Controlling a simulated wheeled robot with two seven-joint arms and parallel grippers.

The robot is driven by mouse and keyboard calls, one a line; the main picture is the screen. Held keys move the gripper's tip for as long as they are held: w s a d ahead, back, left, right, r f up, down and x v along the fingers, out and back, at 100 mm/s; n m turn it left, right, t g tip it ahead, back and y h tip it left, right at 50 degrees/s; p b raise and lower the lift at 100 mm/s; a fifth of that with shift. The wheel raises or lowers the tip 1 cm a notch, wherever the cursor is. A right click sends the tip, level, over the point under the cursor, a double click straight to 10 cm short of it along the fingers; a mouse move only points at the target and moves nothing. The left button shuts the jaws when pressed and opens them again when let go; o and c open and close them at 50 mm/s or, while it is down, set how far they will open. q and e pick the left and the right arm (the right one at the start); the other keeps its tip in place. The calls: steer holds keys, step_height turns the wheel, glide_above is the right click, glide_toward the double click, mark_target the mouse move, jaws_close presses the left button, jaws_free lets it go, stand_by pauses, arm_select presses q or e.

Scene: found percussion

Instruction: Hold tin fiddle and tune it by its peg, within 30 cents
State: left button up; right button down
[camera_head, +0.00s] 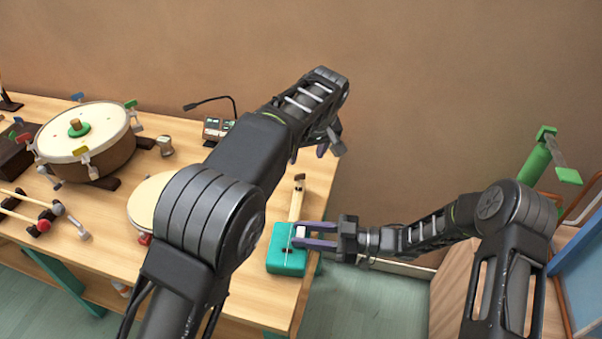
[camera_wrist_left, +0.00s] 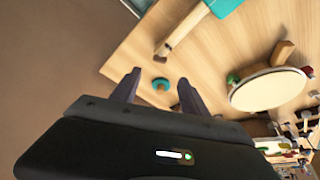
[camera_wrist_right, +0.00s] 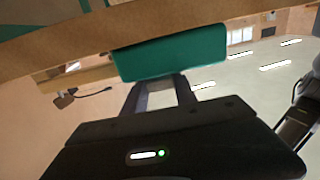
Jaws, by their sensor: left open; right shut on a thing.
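The tin fiddle has a teal box body (camera_head: 284,257) and a pale wooden neck (camera_head: 297,198) with a dark head end. It lies at the right end of the table. My right gripper (camera_head: 297,235) reaches in from the right and is shut on the fiddle near where neck meets body. In the right wrist view the teal body (camera_wrist_right: 170,55) is just past the fingers. My left gripper (camera_head: 328,146) is open and empty, above and beyond the head end. In the left wrist view the neck (camera_wrist_left: 187,29) lies beyond its fingers (camera_wrist_left: 158,86); I cannot make out the peg.
A small teal round piece (camera_wrist_left: 161,84) shows on the wood between the left fingers.

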mark_target(300, 176)
arm_select(q)
steer(key=x, duration=1.2)
steer(key=shift+c, duration=0.4)
jaws_close()
